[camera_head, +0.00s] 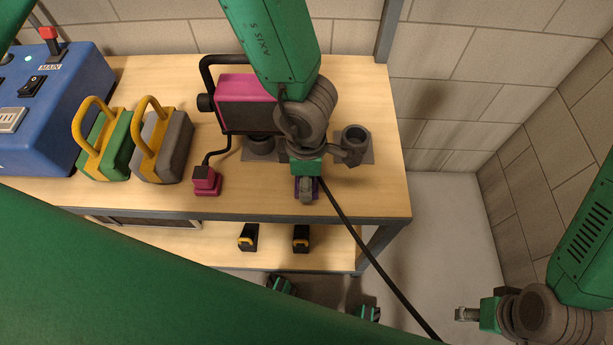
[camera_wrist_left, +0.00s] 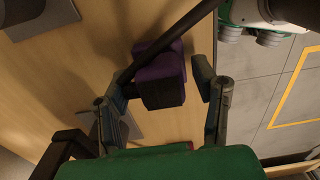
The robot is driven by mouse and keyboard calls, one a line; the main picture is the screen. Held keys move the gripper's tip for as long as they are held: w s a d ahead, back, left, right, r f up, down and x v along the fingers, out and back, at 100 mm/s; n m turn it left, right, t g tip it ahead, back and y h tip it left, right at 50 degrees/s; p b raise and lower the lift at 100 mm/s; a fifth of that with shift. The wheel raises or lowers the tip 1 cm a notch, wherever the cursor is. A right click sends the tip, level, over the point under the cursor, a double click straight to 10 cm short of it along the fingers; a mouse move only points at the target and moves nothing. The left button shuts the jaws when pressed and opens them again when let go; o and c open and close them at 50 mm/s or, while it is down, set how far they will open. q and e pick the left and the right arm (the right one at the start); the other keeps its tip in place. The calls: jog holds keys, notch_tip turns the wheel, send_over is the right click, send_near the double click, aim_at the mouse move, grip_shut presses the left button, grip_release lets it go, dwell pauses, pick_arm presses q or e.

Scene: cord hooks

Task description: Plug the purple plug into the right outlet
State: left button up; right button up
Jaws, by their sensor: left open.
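The purple plug (camera_head: 316,188) is on the table near its front edge, mostly hidden by my left gripper (camera_head: 305,190) in the head view. In the left wrist view the purple plug (camera_wrist_left: 160,75) shows between and just beyond the spread fingers of my left gripper (camera_wrist_left: 165,100). A black cord (camera_head: 365,240) runs from the plug area over the table edge. A grey round fixture on a square plate, seemingly the right outlet (camera_head: 356,135), stands behind and right of the plug. A similar left one (camera_head: 262,147) is partly hidden. My right gripper (camera_head: 466,314) is off the table; its finger gap is unclear.
A magenta plug (camera_head: 206,182) is corded to a magenta-and-black device (camera_head: 248,100). Green (camera_head: 108,145) and grey (camera_head: 165,145) blocks with yellow handles and a blue control box (camera_head: 60,100) stand left. The lower shelf (camera_head: 200,238) holds small black-and-yellow items. Floor at right is clear.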

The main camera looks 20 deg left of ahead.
pick_arm(q)
jog(key=shift+d, duration=0.45)
jog(key=shift+a, duration=0.3)
jog(key=shift+a+p, duration=0.3)
pick_arm(e)
jog(key=shift+r, duration=0.25)
pick_arm(q)
jog(key=shift+d, duration=0.15)
jog(key=shift+d, duration=0.3)
pick_arm(e)
jog(key=shift+d, duration=0.35)
pick_arm(q)
jog(key=shift+a, duration=0.3)
pick_arm(e)
jog(key=shift+a+r, duration=0.2)
jog(key=shift+a, duration=0.1)
